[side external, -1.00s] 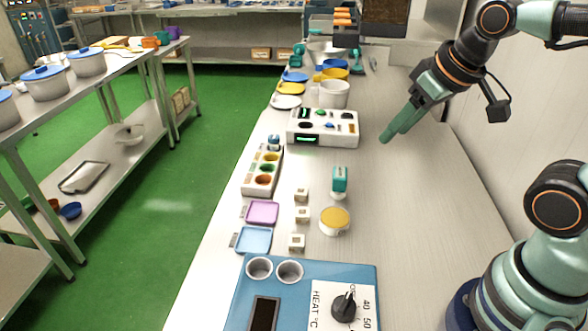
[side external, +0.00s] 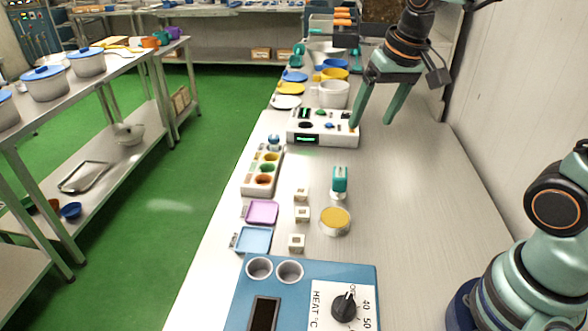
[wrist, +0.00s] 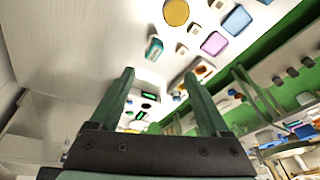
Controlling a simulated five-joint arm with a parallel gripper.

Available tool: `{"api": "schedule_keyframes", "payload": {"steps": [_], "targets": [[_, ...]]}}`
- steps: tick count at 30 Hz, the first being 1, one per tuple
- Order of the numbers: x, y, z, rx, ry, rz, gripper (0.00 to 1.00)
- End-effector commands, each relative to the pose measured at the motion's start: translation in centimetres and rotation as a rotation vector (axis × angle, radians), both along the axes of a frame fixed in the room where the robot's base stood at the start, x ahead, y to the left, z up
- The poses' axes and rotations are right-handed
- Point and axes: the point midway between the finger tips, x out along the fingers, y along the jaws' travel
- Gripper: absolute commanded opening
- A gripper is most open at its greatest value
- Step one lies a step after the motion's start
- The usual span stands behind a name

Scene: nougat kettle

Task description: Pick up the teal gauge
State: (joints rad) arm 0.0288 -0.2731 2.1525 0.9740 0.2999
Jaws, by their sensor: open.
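The teal gauge (side external: 340,179) stands upright on a small pale base on the worktop, right of the small cream blocks and behind the yellow-topped round tin. It also shows in the wrist view (wrist: 154,47), above and between my fingers and well beyond them. My gripper (side external: 370,126) is open and empty, with its two green fingers pointing down. It hangs farther back along the worktop than the gauge, near the right end of the white panel. In the wrist view my gripper (wrist: 160,85) shows its fingers wide apart. No finger touches the gauge.
A white panel with a display (side external: 323,128) stands behind the gauge. A yellow-topped tin (side external: 335,221), small cream blocks (side external: 302,214), a pink tray (side external: 262,212) and a blue heater box (side external: 245,300) lie nearer the camera. The worktop right of the gauge is clear.

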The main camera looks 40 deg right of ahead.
Motion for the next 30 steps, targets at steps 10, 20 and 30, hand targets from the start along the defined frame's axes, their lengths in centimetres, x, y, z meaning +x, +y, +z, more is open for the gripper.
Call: {"api": "schedule_keyframes", "payload": {"steps": [10,20,30], "targets": [[6.4,-1.4,-5.2,0.061,0.197,-0.307,0.8],[8.8,-2.1,-8.8,0.074,0.28,-0.456,0.8],[8.7,-2.1,-13.8,0.074,0.287,-0.46,0.8]]}}
